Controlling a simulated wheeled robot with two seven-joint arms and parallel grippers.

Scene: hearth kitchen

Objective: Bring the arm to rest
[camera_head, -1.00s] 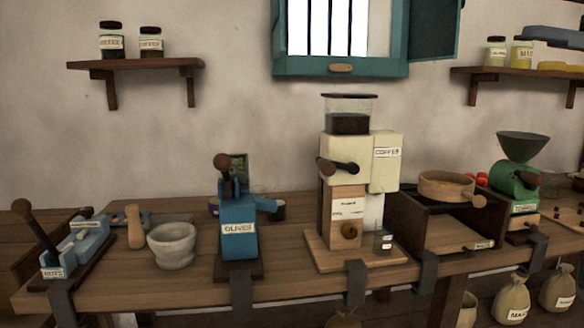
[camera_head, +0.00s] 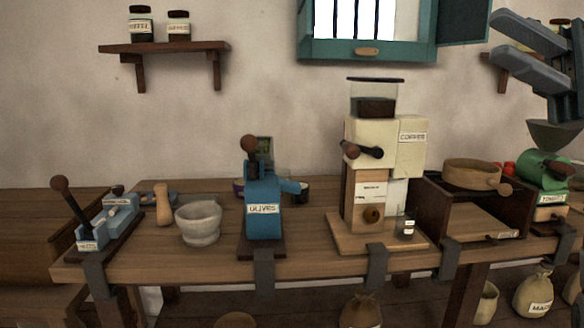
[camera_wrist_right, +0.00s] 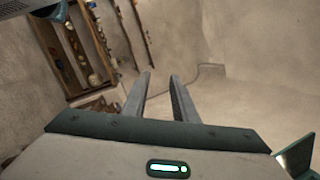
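My right gripper (camera_head: 530,55) is at the upper right of the head view, in the air in front of the right wall shelf and the green mill. Its two grey fingers are apart with nothing between them. In the right wrist view the same fingers (camera_wrist_right: 160,98) stand apart and empty, with bare floor and wall beyond them. My left gripper is not in view.
A wooden counter (camera_head: 320,262) holds a blue olive press (camera_head: 264,205), a cream coffee grinder (camera_head: 372,140), a stone mortar (camera_head: 199,222), a wooden sieve (camera_head: 470,175) and a green mill (camera_head: 545,172). A shelf (camera_head: 165,47) with two jars hangs at left.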

